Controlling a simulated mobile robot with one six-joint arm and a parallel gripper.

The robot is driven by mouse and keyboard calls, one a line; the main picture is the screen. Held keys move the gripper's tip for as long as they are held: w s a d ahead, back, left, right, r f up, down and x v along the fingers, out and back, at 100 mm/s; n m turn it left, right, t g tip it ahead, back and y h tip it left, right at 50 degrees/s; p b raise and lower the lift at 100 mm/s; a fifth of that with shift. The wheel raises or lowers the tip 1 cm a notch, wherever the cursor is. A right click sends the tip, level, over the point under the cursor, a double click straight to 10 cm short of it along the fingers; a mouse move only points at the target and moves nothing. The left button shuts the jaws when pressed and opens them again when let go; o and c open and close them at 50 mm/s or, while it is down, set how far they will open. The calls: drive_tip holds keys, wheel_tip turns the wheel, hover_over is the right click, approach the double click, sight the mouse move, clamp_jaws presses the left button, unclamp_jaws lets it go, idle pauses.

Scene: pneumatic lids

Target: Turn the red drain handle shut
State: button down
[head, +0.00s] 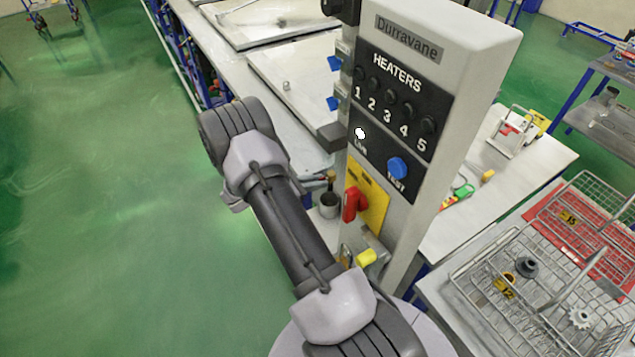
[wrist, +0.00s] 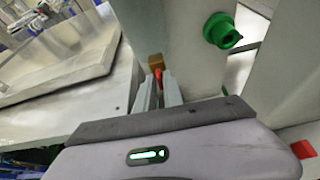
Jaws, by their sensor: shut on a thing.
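In the wrist view, my gripper (wrist: 161,88) has its two grey fingers closed around a small red handle (wrist: 158,75). Only a narrow strip of red shows between the fingertips. A brass valve body (wrist: 156,61) sits just beyond the fingertips, against a pale grey upright surface. The fingers hide most of the handle, so its exact angle cannot be told. In the head view my arm link hides the gripper, and I cannot make out the drain handle clearly there.
A green round knob (wrist: 222,30) sticks out right of the fingers. The grey heater panel (head: 468,70) stands right of my arm, with a red rotary switch (head: 355,203) on a yellow plate. Green floor (head: 100,180) at left is clear.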

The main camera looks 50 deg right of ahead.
drive_tip(key=shift+w+n+g+y+b, duration=0.15)
drive_tip(key=shift+n+g+b, duration=0.35)
drive_tip(key=shift+n+g, duration=0.9)
drive_tip(key=shift+n+g+y+b, duration=0.15)
drive_tip(key=shift+n+g+b, duration=0.55)
drive_tip(key=shift+n, duration=1.2)
drive_tip(key=shift+g, duration=0.3)
drive_tip(key=c, duration=1.6)
unclamp_jaws()
drive_tip(key=v, duration=1.7)
drive_tip(key=shift+a, duration=0.2)
drive_tip(key=shift+w, duration=0.1)
